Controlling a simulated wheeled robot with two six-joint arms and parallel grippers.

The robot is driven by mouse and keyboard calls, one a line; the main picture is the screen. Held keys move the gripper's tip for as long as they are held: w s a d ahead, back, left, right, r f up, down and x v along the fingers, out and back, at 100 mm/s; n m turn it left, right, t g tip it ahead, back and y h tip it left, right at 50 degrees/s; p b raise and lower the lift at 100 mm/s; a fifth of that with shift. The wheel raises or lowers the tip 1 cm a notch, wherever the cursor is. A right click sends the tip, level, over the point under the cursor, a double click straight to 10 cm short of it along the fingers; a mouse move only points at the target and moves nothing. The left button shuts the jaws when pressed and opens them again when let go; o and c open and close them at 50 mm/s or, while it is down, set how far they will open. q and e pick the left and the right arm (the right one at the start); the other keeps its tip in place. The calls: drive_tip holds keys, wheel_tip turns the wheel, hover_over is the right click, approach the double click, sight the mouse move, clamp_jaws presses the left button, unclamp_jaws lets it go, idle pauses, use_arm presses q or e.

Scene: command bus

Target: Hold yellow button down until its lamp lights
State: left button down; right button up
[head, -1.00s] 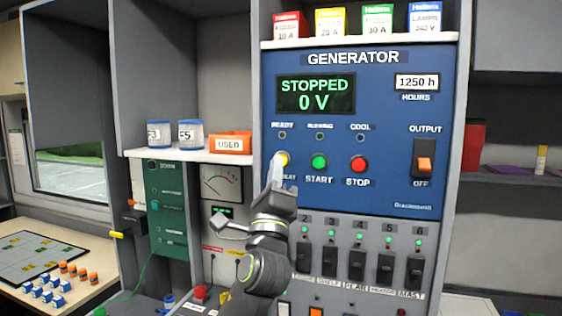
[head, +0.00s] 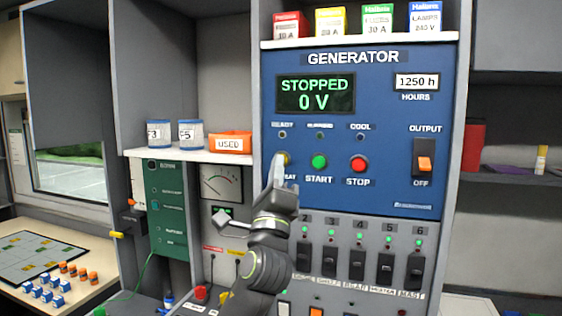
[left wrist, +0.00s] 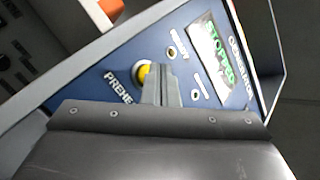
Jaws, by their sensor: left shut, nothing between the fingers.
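The yellow button (head: 286,158) is on the blue generator panel (head: 390,120), left of the green START button (head: 319,162). My left gripper (head: 279,160) is shut and empty, with its fingertips at the yellow button and covering part of it. In the left wrist view the yellow button (left wrist: 144,74) shows beside the closed fingertips (left wrist: 155,72); the tips look to be on or very near it, and I cannot tell how far it is pressed. The READY lamp (head: 282,135) above it looks dark. The display (head: 316,94) reads STOPPED, 0 V. My right gripper is not in view.
The red STOP button (head: 358,164) and the orange OUTPUT switch (head: 424,164) are to the right. A row of black breaker switches (head: 358,264) is below. A shelf (head: 190,156) with jars and an orange USED bin (head: 230,142) is at left.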

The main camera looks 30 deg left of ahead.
use_arm(q)
drive_tip(key=shift+w+a, duration=0.15)
drive_tip(key=shift+w, duration=0.3)
idle(2.5)
drive_tip(key=shift+s, duration=0.15)
idle(3.1)
drive_tip(key=shift+s+d+p, duration=0.2)
drive_tip(key=shift+s+p, duration=0.1)
drive_tip(key=shift+s, duration=0.35)
drive_tip(key=shift+s+d+p, duration=0.2)
drive_tip(key=shift+s+p, duration=0.25)
drive_tip(key=shift+s, duration=0.35)
drive_tip(key=shift+s+d+p, duration=0.2)
drive_tip(key=shift+s+p, duration=0.2)
drive_tip(key=shift+s, duration=0.4)
drive_tip(key=shift+s+d+p, duration=0.2)
drive_tip(key=shift+s+p, duration=0.25)
drive_tip(key=shift+s, duration=0.35)
